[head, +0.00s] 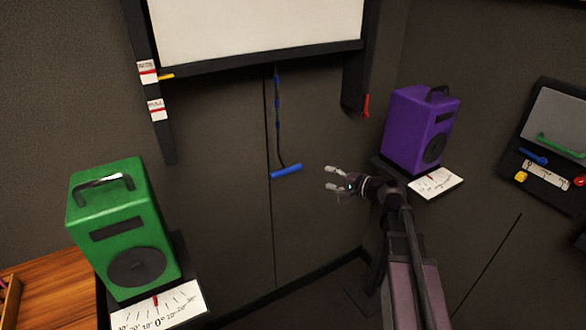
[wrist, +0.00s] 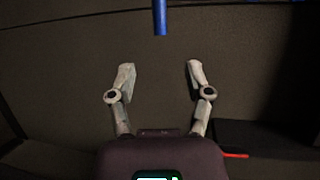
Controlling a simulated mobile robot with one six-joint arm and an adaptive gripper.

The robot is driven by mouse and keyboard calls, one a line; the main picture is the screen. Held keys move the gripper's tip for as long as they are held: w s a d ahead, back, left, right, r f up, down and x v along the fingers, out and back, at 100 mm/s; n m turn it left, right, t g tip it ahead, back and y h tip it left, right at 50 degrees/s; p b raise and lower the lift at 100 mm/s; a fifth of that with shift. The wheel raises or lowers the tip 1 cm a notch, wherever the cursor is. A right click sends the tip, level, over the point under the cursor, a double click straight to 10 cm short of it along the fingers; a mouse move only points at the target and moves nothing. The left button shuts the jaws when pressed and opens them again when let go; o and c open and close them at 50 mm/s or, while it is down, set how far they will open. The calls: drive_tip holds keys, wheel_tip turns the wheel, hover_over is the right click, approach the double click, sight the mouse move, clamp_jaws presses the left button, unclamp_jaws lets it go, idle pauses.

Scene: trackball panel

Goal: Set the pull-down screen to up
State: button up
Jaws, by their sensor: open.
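The pull-down screen (head: 255,28) is a white sheet with a dark bottom bar (head: 262,59), cut off at the top of the head view. A cord (head: 277,110) hangs from the bar and ends in a blue handle (head: 286,171). A yellow pointer (head: 166,76) on the bar's left end sits beside the upper of two labels (head: 147,71); their text is too small to read. My gripper (head: 329,178) is open and empty, to the right of the handle and apart from it. In the wrist view the blue handle (wrist: 160,17) lies ahead, beyond my open fingertips (wrist: 160,67).
A green speaker (head: 122,232) stands on a dial-marked stand at the left. A purple speaker (head: 420,130) stands on a shelf right of my gripper. A red lever (head: 366,105) hangs near the screen's right side. A panel with coloured handles (head: 550,145) is at far right.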

sight(297, 169)
idle(0.4)
drive_tip(key=b+x, duration=0.2)
drive_tip(key=x, duration=1.2)
drive_tip(key=shift+s, duration=0.1)
clamp_jaws()
